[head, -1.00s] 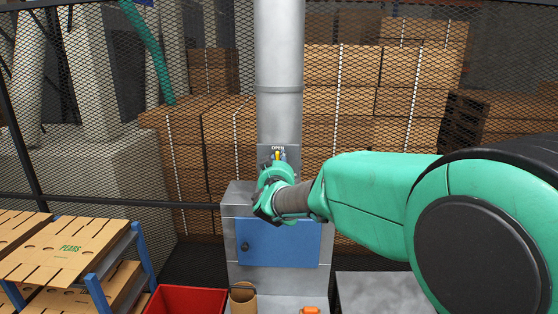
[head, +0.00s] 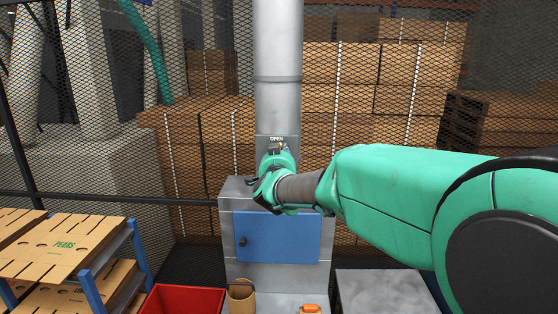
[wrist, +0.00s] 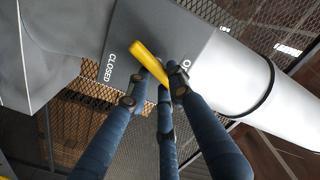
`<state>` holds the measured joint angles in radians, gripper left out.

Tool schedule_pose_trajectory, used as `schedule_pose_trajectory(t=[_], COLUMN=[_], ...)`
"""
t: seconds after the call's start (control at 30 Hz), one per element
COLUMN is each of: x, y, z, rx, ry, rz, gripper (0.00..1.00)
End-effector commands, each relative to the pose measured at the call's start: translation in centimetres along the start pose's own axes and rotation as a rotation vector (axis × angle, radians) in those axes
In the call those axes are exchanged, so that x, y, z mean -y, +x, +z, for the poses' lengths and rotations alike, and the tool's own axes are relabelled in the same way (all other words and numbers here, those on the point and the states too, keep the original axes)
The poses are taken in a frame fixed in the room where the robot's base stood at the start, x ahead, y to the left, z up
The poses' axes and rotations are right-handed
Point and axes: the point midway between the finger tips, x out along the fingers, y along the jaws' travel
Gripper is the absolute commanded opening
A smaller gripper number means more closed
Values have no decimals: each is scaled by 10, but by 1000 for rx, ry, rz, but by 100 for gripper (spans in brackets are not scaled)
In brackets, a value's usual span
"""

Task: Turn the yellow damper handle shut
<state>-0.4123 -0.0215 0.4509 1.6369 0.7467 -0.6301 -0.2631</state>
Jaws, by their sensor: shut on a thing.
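The yellow damper handle (wrist: 149,61) is a slim bar on a grey plate (wrist: 182,30) fixed to the duct. In the wrist view it lies slanted between the CLOSED and OPEN labels, and the OPEN label is partly hidden. My gripper (wrist: 160,88) has dark blue fingers with their tips closed around the handle's lower end. In the head view my gripper (head: 268,190) is in front of the duct and covers most of the plate. Only a small bit of yellow (head: 282,146) shows below the OPEN label.
The grey duct (head: 278,60) rises from a cabinet with a blue door (head: 278,237). A blue-framed rack (head: 140,250) with flat cartons is at left. Mesh fencing (head: 380,110) stands behind.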

Motion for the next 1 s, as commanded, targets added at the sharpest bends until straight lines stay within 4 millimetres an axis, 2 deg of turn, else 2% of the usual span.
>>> schedule_pose_trajectory(t=[0.03,0.27,1.0], x=[2,-2,-12], y=[0,0,-1], z=[-6,-6,1], rx=[-15,-16,-17], ry=[48,267,961], rz=[-7,-9,-13], gripper=[0,0,0])
